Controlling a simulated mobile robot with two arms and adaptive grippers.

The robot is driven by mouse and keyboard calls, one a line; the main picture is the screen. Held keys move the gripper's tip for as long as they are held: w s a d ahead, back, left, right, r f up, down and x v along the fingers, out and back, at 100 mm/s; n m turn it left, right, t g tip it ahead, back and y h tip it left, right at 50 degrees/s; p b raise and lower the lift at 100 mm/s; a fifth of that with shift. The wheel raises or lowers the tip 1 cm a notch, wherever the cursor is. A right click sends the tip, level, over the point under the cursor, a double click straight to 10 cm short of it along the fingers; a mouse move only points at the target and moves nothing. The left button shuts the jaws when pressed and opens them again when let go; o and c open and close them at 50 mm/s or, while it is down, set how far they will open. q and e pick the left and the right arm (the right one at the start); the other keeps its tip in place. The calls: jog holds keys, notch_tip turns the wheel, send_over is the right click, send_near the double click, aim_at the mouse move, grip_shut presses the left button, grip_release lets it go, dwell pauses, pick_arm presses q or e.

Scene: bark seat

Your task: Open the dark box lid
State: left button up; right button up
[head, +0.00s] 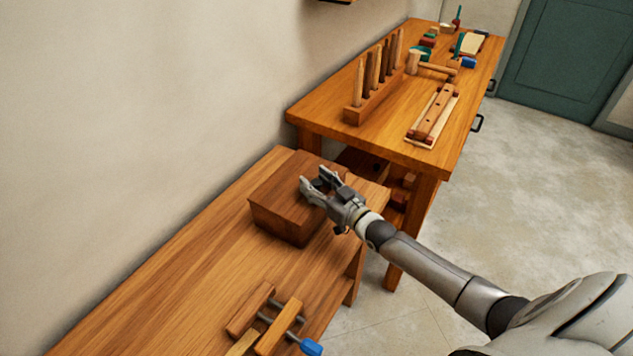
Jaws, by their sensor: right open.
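The dark brown wooden box (283,221) stands on the near wooden bench, close to the bench's far end. Its lid (283,185) appears closed on top. My right gripper (312,178) is open, over the right part of the lid, with its fingers pointing to the upper left. I cannot tell whether the fingers touch the lid. The gripper and wrist hide part of the box's right side. My left gripper is not in view.
The near bench (170,265) has free room left of the box. A wooden clamp (279,322) with a blue end lies at its front. A higher workbench (395,125) behind holds a peg rack (372,95), a mallet (430,66) and other tools. A wall runs along the left.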

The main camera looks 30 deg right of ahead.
jog(key=shift+c, duration=0.5)
grip_shut()
